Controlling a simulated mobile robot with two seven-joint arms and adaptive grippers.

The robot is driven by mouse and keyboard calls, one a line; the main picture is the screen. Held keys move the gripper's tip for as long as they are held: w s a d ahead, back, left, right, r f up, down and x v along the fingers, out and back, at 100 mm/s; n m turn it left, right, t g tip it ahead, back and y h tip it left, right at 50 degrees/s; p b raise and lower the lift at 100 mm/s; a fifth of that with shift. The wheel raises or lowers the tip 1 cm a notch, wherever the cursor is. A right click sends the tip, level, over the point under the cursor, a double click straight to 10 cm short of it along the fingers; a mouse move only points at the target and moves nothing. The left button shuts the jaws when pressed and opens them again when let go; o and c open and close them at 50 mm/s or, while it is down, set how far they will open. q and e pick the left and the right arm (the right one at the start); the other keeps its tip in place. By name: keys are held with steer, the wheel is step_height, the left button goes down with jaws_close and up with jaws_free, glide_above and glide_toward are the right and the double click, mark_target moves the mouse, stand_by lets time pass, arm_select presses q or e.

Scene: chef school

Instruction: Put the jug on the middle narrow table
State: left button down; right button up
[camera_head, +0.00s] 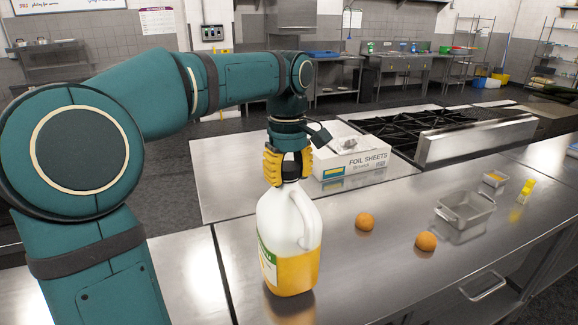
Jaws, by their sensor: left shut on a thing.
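The jug (290,235) is a white plastic bottle with a side handle, a green label edge and orange juice in its lower part. It is upright at the middle of the view, over the near steel table (350,285). I cannot tell whether its base touches the table. My left gripper (288,172), with yellow fingers, comes down from above and is shut on the jug's dark cap and neck. The fingers partly hide the cap. My right gripper is not in view.
Two oranges (365,221) (426,241) lie right of the jug. A foil sheets box (350,165) and a stove (440,130) stand behind. Bare steel lies left of the box.

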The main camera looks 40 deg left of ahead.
mark_target(288, 189)
arm_select(q)
steer(key=shift+f+b, duration=0.45)
steer(key=shift+f, duration=1.3)
steer(key=shift+c, duration=2.3)
jaws_free()
steer(key=shift+s+f, duration=0.1)
step_height(288, 189, up, 12)
steer(key=p, duration=0.3)
